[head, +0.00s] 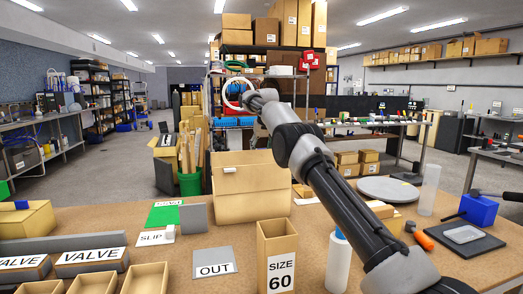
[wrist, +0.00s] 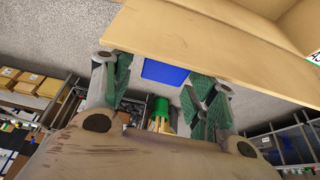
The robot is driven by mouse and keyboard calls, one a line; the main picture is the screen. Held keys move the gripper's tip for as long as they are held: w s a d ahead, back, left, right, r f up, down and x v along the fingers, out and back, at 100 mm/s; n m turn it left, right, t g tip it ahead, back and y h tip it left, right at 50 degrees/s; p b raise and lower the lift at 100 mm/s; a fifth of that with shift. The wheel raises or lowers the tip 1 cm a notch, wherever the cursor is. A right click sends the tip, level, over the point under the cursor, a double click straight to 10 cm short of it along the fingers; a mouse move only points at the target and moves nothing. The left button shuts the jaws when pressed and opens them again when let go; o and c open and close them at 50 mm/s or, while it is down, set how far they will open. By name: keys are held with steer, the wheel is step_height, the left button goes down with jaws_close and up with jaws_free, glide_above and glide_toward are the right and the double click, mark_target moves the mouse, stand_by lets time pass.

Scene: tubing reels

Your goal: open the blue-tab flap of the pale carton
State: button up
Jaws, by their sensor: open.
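A large pale carton (head: 250,208) stands at mid-table in the head view, with a pale panel upright and a small white tab on it. In the wrist view a pale carton panel (wrist: 205,25) crosses the top, with a blue tab (wrist: 165,72) at its edge. The head view shows no blue tab on the large carton; its far side is hidden. My gripper (wrist: 160,90) is open, its green-padded fingers spread to either side of the blue tab, apart from it as far as I can tell. In the head view my arm reaches above and beyond the carton.
A smaller carton (head: 28,217) with a blue piece stands at the far left. A tall SIZE 60 box (head: 277,255) and a white bottle (head: 338,262) stand in front. A green bin (head: 190,183) stands beyond the table. Open trays and label plates fill the front left.

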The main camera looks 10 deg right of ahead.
steer(key=v, duration=1.2)
